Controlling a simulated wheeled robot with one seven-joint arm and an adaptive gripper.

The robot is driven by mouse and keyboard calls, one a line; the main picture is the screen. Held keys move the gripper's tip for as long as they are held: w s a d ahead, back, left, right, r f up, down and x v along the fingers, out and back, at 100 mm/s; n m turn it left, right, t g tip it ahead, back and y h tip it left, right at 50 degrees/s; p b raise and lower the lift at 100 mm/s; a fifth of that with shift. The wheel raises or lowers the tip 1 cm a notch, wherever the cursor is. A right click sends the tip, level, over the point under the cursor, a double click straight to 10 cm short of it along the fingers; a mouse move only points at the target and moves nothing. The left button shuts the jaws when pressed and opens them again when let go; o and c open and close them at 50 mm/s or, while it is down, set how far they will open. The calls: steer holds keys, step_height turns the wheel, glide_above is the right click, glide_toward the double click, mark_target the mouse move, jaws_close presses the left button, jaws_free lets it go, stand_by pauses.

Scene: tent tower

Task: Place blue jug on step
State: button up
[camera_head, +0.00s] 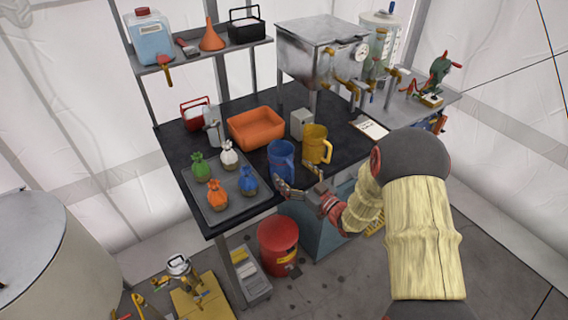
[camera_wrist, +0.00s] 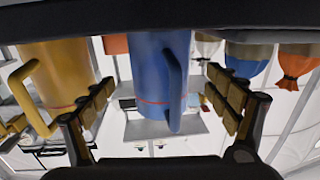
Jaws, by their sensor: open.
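The blue jug (camera_head: 281,158) stands upright near the front edge of the black table (camera_head: 255,193). My gripper (camera_head: 302,181) is open at the jug's front right side. The wrist view is upside down. In it the blue jug (camera_wrist: 152,75) fills the middle between the spread fingers (camera_wrist: 160,110), with its handle facing me. I cannot tell whether the fingers touch it. The step is not clear to me. A yellow platform (camera_head: 212,305) on the floor at the lower left carries a metal fitting.
A yellow jug (camera_head: 316,145) stands close to the right of the blue jug. A grey tray (camera_head: 212,214) with several small tied bags lies to the left. An orange bin (camera_head: 256,127) is behind. A red bucket (camera_head: 278,244) stands on the floor below.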

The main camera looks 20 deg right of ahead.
steer(key=b+x, duration=0.1)
steer(key=x, duration=0.5)
steer(key=shift+w+a+r+b, duration=0.1)
steer(key=shift+w+r+b, duration=0.05)
steer(key=shift+b, duration=0.25)
steer(key=shift+c, duration=1)
steer(key=c, duration=1.1)
steer(key=shift+c, duration=0.6)
steer(key=shift+r, duration=0.1)
